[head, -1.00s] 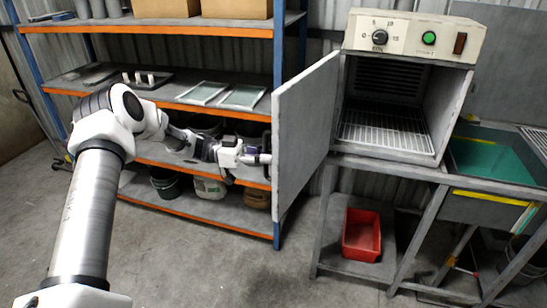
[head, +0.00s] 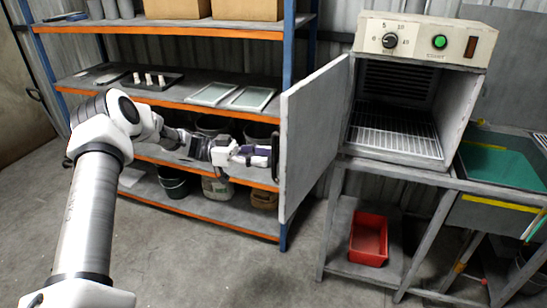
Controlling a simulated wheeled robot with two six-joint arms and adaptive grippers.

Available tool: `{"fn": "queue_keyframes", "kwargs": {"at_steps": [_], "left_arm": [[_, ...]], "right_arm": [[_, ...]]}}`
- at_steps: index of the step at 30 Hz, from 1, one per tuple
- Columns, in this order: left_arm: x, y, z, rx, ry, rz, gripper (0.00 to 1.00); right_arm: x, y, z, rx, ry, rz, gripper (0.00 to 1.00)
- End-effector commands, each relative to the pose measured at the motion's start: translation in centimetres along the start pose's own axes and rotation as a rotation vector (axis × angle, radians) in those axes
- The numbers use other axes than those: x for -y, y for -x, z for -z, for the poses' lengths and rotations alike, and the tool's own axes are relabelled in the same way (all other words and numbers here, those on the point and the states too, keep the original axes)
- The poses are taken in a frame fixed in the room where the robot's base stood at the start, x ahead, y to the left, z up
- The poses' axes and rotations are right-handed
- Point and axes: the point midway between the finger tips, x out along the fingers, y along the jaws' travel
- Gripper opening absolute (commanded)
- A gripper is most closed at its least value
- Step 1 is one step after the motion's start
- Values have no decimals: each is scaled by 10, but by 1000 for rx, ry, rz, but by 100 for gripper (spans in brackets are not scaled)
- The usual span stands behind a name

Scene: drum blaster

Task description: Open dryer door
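The dryer (head: 425,45) is a grey box with a pale control panel on a metal stand. Its door (head: 318,140) stands wide open to the left, and the wire rack (head: 395,142) inside shows clearly. A dark upright handle (head: 275,155) sits at the door's free left edge. My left gripper (head: 262,158) is at the outer side of the door, with its fingertips close to the handle. I cannot tell whether they touch it, or whether the fingers are open or shut. My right gripper is not in view.
A blue and orange shelf (head: 165,97) stands behind my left arm, with trays, buckets and boxes on it. A red bin (head: 368,238) sits on the stand's lower shelf. A teal-bottomed sink (head: 500,165) is at the right. The floor in front is clear.

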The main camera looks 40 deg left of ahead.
Motion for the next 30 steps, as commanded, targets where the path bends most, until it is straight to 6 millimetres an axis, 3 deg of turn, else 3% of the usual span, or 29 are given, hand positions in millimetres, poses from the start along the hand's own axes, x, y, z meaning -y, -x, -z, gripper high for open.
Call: {"fn": "queue_keyframes", "kwargs": {"at_steps": [6,10,30], "left_arm": [[0,56,0,1,-2,4,39],[0,74,0,1,-2,2,39],[0,78,0,0,-1,0,39]], "right_arm": [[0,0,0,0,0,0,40],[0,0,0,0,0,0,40],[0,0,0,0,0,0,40]]}}
